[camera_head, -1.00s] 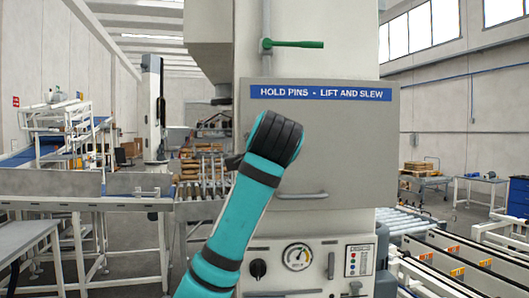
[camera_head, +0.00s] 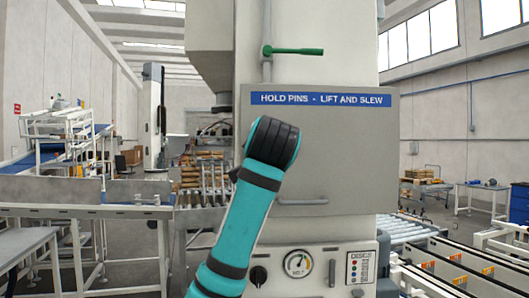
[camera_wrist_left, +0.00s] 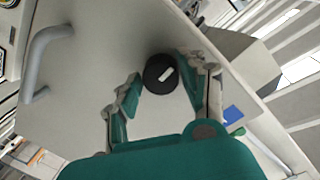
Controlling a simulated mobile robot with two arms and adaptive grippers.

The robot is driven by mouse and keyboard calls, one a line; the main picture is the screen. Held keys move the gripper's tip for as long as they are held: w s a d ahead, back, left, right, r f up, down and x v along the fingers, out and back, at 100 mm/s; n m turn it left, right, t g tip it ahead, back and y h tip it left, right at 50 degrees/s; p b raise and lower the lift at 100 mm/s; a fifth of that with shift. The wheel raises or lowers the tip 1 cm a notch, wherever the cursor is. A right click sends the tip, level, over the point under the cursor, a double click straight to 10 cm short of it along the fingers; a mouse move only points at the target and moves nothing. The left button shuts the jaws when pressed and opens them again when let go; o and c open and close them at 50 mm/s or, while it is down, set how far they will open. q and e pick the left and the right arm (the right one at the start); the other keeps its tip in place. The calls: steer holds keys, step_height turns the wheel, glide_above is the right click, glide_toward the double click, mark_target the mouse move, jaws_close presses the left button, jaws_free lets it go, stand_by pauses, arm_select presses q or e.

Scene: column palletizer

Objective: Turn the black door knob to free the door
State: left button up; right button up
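The black door knob (camera_wrist_left: 160,73) is round with a white bar mark and sits on the grey door near its edge in the left wrist view. My left gripper (camera_wrist_left: 163,84) is open, with its two teal fingers on either side of the knob. I cannot tell whether they touch it. In the head view the grey door (camera_head: 350,150) is closed under a blue sign, and my teal left arm hides the knob and most of the gripper. My right gripper is in neither view.
A grey bar handle (camera_head: 302,201) stands out from the lower door. Below are a gauge (camera_head: 298,263), a small black selector knob (camera_head: 258,275) and a button panel (camera_head: 361,268). A green lever (camera_head: 292,51) is above. Roller conveyors flank the column.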

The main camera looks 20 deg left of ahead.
arm_select(q)
steer(key=shift+o, duration=1.4)
steer(key=shift+s, duration=0.1)
steer(key=v, duration=1.1)
steer(key=shift+s+d, duration=0.2)
steer(key=shift+s, duration=0.15)
